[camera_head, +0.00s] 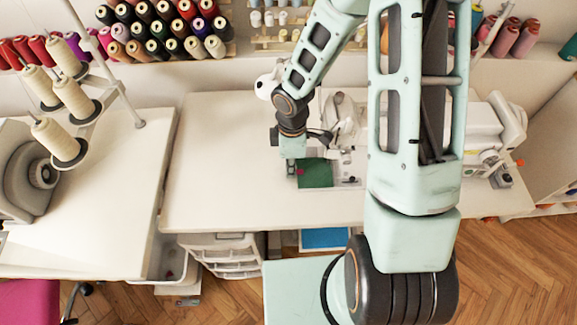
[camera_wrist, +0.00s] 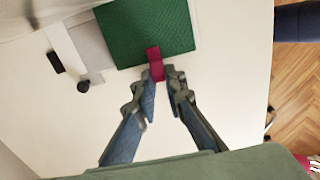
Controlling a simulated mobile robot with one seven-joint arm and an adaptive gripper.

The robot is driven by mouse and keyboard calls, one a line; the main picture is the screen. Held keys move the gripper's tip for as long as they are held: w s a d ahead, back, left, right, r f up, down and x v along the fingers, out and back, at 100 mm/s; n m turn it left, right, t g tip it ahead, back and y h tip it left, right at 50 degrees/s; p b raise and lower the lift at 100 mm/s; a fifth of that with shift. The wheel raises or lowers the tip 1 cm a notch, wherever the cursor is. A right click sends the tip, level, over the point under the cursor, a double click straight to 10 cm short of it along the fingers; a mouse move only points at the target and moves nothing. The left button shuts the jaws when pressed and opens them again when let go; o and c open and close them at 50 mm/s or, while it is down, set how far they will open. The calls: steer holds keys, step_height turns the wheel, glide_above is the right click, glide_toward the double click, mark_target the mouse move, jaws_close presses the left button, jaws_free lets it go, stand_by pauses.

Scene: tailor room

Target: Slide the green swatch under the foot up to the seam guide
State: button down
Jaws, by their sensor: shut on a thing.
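The green swatch (camera_head: 316,174) lies flat on the pale bed of the white sewing machine (camera_head: 482,122), just left of and below the machine's needle area. It also fills the top middle of the wrist view (camera_wrist: 150,28). A magenta tab (camera_wrist: 154,60) sits at the swatch's near edge. My gripper (camera_wrist: 162,76) is shut on this tab, its two fingertips on either side of it. In the head view my gripper (camera_head: 294,172) is at the swatch's left edge. The foot and seam guide are not clearly discernible; my arm hides part of the machine.
The white table (camera_head: 225,170) is clear to the left of the swatch. In the wrist view, a dark block (camera_wrist: 55,62) and a black knob (camera_wrist: 83,86) are beside the swatch. Another machine (camera_head: 28,175) and thread cones (camera_head: 73,98) stand at left; spool racks line the back.

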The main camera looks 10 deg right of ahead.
steer(key=shift+w+d+r, duration=0.25)
steer(key=shift+w+d, duration=0.6)
steer(key=shift+d, duration=0.25)
steer(key=c, duration=1.9)
jaws_free()
steer(key=shift+a+r, duration=0.15)
steer(key=shift+r, duration=0.45)
steer(key=r, duration=0.4)
steer(key=shift+s+a+r, duration=0.2)
steer(key=shift+s+r, duration=0.1)
steer(key=shift+s+a+r, duration=0.25)
steer(key=shift+a+r, duration=0.05)
steer(key=shift+r, duration=0.15)
steer(key=shift+s+a+r, duration=0.2)
steer(key=shift+a+r, duration=0.1)
steer(key=shift+r, duration=0.15)
